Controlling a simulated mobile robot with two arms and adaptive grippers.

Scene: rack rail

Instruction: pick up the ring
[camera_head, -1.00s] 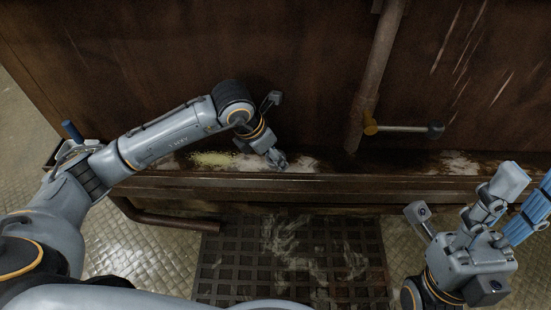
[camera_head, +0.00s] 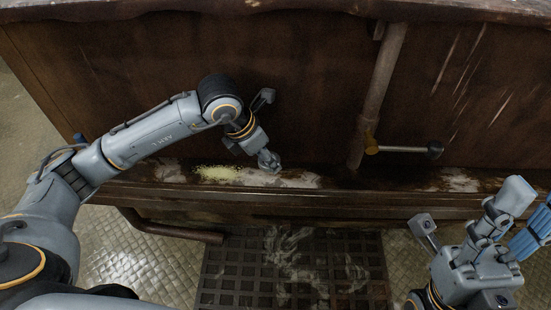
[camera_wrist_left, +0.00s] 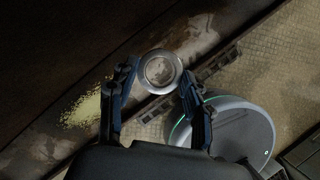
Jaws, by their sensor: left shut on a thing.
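The ring (camera_wrist_left: 159,72) is a round silvery metal band with an open middle, seen in the left wrist view. It sits between the fingertips of my left gripper (camera_wrist_left: 159,80), which is shut on it. In the head view my left gripper (camera_head: 269,162) is over the wooden ledge (camera_head: 300,180); the ring is too small to make out there. From these views I cannot tell how high it is above the ledge. My right gripper (camera_head: 520,215) is at the right edge, with its fingers apart and nothing seen between them.
A dark wooden wall (camera_head: 290,80) stands behind the ledge. A vertical pipe (camera_head: 380,95) with a lever handle (camera_head: 405,150) is to the right of my left gripper. Yellowish grains (camera_head: 218,173) lie on the ledge. A dark floor grate (camera_head: 290,270) is below.

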